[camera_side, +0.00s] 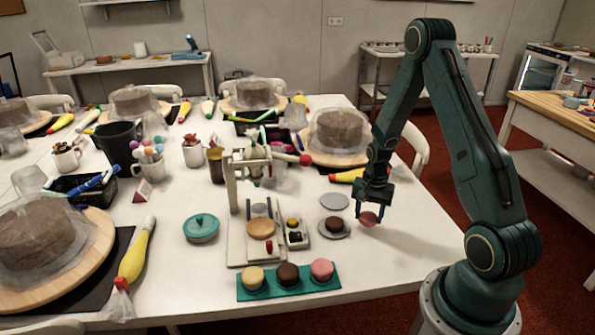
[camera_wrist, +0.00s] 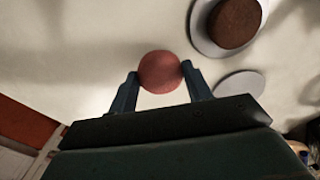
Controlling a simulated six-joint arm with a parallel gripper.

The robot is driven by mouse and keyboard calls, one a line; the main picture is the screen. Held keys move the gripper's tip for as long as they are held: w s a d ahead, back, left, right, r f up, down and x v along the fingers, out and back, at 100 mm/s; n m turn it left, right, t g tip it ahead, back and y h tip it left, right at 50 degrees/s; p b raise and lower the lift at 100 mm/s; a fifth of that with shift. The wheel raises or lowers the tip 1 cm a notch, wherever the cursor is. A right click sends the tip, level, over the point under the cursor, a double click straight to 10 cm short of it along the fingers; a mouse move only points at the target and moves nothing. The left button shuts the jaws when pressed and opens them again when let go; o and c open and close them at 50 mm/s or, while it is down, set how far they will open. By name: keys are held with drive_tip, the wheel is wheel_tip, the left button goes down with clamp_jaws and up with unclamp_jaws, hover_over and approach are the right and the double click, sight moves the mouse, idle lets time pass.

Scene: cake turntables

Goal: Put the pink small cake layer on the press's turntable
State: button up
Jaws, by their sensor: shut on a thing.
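My gripper (camera_side: 374,206) is shut on a small round pink cake layer (camera_side: 369,219), held above the white table at the right of the press. In the wrist view the pink layer (camera_wrist: 160,72) sits between the two fingertips (camera_wrist: 160,80). The press (camera_side: 236,190) is a pale upright stand with a base in the middle of the table. A round tan disc (camera_side: 261,228) lies on its base; I cannot tell whether it is the bare turntable or a layer on it. Another pink round piece (camera_side: 321,269) sits on the teal tray (camera_side: 290,292).
Between my gripper and the press are an empty grey disc (camera_side: 334,201), a grey plate with a brown layer (camera_side: 333,224), and a small box (camera_side: 296,235). A teal lidded pot (camera_side: 201,228) stands left. The table's right front is clear.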

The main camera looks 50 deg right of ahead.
sight(369, 216)
drive_tip(key=shift+f, duration=1.3)
drive_tip(key=shift+f, duration=0.15)
drive_tip(key=o, duration=0.7)
drive_tip(key=shift+r, duration=0.2)
wheel_tip(369, 216, up, 12)
